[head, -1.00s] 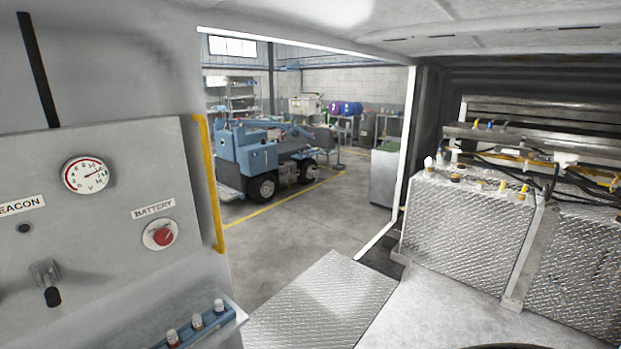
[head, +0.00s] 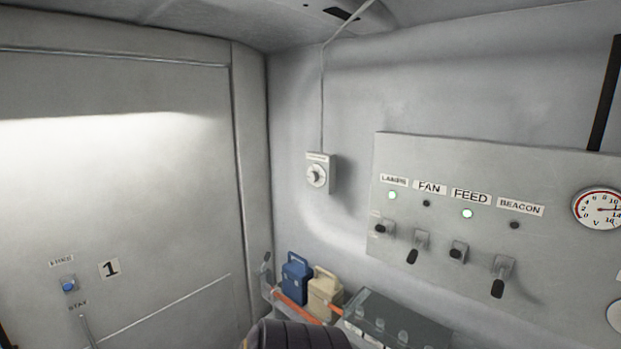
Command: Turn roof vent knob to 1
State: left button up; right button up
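A small pale control box with a round knob (head: 317,176) is on the wall at the centre of the head view. A thin conduit runs from its top up to the roof. The label above the knob and the marks on its dial are too small to read, so I cannot tell its setting. Neither of my grippers shows in the head view, and nothing visible touches the knob.
A switch panel (head: 540,265) is right of the knob box, with LAMPS and FEED lights lit green. Below are a blue container (head: 296,279), a beige container (head: 324,295) and a tray of bottles (head: 395,325). A large pale door panel (head: 120,190) fills the left.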

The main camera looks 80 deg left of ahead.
aim_at(312, 177)
jog(key=u, duration=2.65)
